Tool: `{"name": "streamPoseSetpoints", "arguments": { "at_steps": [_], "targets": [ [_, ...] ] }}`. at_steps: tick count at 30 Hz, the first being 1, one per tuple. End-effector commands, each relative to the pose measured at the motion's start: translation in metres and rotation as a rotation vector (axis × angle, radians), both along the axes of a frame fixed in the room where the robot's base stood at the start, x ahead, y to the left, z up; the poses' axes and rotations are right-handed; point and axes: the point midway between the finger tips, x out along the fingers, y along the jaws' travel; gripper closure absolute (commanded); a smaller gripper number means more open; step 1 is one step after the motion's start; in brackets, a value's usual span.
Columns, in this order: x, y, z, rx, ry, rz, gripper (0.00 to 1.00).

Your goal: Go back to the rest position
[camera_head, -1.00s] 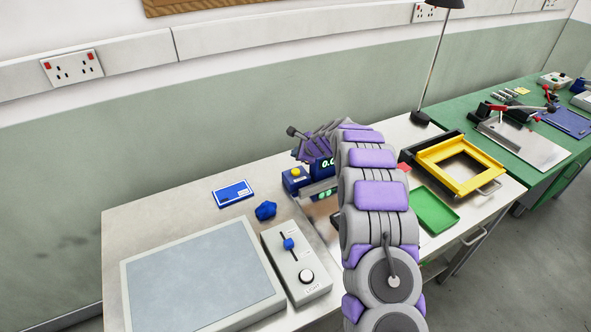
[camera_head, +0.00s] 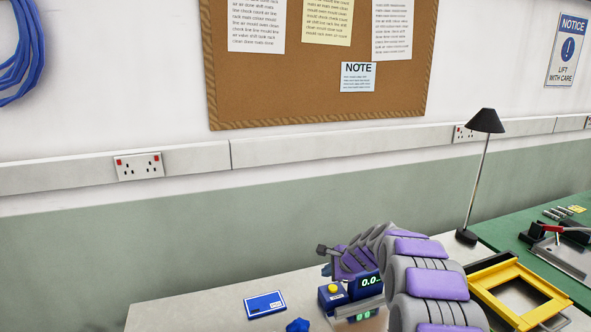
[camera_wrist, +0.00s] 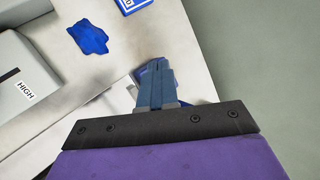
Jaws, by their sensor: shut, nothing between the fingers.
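My gripper (camera_head: 324,250) is held up over the bench, at the end of my bent grey and purple arm, just above a device with a lit display in the head view. In the wrist view my gripper (camera_wrist: 154,70) has its blue fingers together with nothing between them. They point over the pale bench top near its edge. My arm hides part of the device and the bench behind it.
The device has a blue box with a yellow button (camera_head: 333,289). A blue card (camera_head: 265,304) and crumpled blue thing (camera_head: 297,325) lie to its left. A yellow frame (camera_head: 550,300) and black lamp (camera_head: 466,237) stand to the right. A grey box marked HIGH (camera_wrist: 30,70) shows in the wrist view.

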Motion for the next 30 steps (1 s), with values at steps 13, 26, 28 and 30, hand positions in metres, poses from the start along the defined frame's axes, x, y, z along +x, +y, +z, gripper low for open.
{"name": "streamPoseSetpoints", "arguments": {
  "at_steps": [13,26,28,30],
  "targets": [
    [-0.164,0.031,0.069,-0.254,0.030,0.484,1.00],
    [-0.343,0.022,0.094,-0.462,0.094,0.939,1.00],
    [-0.372,0.017,0.095,-0.493,0.105,1.010,1.00],
    [-0.402,0.012,0.095,-0.519,0.123,1.082,1.00]
  ]
}}
